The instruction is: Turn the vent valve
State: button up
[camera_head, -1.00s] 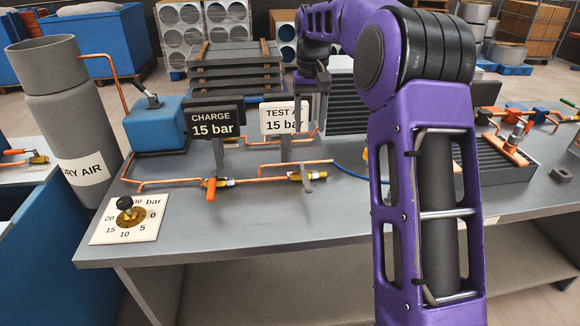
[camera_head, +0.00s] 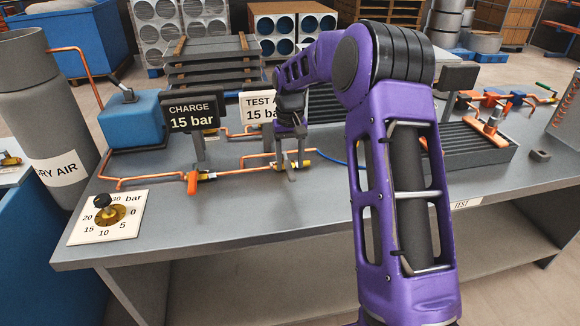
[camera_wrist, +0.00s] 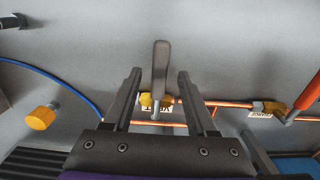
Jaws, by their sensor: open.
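The vent valve has a grey lever (camera_wrist: 161,62) and a yellow body (camera_wrist: 146,100) on the copper pipe, with a partly hidden VENT label beside it in the wrist view. My gripper (camera_wrist: 159,76) is open, with one finger on each side of the lever and visible gaps between. In the head view my gripper (camera_head: 290,172) is low over the bench at the valve, whose yellow end (camera_head: 306,162) shows beside the fingers. The gripper hides much of the valve there.
An orange-handled valve (camera_head: 192,183) sits left on the same pipe. The CHARGE display (camera_head: 191,116) and TEST display (camera_head: 258,106), both reading 15 bar, stand behind. A dial plate (camera_head: 105,217) lies front left. A blue hose (camera_wrist: 55,77) runs left of the valve. The front bench surface is clear.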

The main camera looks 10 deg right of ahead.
jog(key=shift+f, duration=0.85)
grip_shut()
jog(key=shift+r, duration=0.1)
dwell(0.7)
